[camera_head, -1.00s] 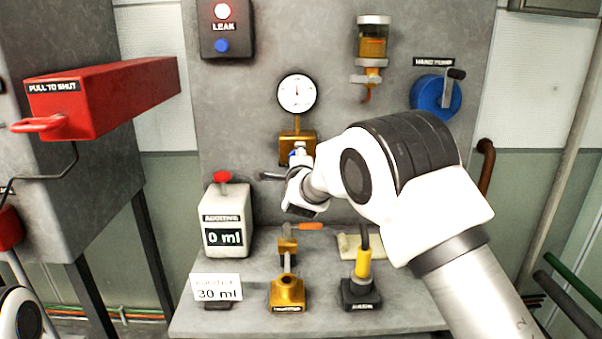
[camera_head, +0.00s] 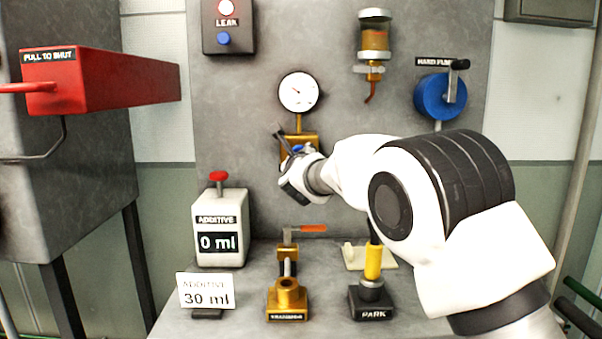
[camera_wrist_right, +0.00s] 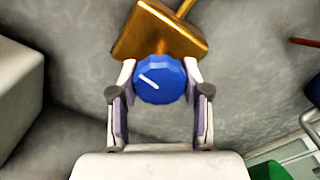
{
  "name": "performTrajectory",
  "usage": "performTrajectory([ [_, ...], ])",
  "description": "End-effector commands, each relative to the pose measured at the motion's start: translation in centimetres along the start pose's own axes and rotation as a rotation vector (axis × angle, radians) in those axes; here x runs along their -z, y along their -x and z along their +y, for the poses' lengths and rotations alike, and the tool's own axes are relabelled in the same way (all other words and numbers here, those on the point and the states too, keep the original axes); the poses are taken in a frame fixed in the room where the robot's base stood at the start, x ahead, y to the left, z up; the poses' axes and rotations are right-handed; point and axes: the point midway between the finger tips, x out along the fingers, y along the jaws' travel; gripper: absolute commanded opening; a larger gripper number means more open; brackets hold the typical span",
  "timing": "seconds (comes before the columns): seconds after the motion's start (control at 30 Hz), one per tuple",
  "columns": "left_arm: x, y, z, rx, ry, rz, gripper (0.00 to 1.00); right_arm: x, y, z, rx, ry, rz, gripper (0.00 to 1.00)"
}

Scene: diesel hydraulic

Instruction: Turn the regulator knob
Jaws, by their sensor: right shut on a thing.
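The regulator is a brass block (camera_head: 312,146) on the grey panel below a round white gauge (camera_head: 298,92). Its blue knob (camera_wrist_right: 160,80) shows in the right wrist view with a white mark slanting from upper left to lower right. My right gripper (camera_wrist_right: 160,77) is shut on the knob, one finger on each side. In the head view the right gripper (camera_head: 296,152) is in front of the brass block, and only a bit of blue shows there. My left gripper is not in view.
Below on the bench stand an additive box (camera_head: 221,228) reading 0 ml, a 30 ml card (camera_head: 206,291), a brass valve (camera_head: 287,298) and a yellow-handled connector (camera_head: 373,262) at PARK. A red pull box (camera_head: 110,80) juts out at left.

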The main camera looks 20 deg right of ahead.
Motion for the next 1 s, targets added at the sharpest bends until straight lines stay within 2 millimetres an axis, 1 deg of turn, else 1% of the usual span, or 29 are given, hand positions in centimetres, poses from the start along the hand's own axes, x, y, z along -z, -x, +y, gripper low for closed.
performTrajectory([
  [0.03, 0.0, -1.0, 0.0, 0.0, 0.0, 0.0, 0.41, 0.0, 0.0, 0.1, 0.005, -0.032, -0.008, 0.12],
  [0.3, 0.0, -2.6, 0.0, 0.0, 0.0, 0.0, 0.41, -0.1, 0.0, 0.0, 0.003, -0.175, -0.006, 0.12],
  [0.57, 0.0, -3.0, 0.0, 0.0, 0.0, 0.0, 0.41, -0.3, 0.0, -0.2, 0.004, -0.226, -0.006, 0.12],
  [0.93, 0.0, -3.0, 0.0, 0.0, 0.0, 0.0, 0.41, -0.3, 0.0, -0.2, 0.004, -0.23, -0.005, 0.12],
  [0.97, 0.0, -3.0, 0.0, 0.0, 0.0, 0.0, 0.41, -0.3, 0.0, -0.2, 0.004, -0.23, -0.005, 0.54],
  [1.0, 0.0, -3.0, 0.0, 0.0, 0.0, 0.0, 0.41, -0.3, 0.0, -0.2, 0.004, -0.229, -0.005, 0.68],
])
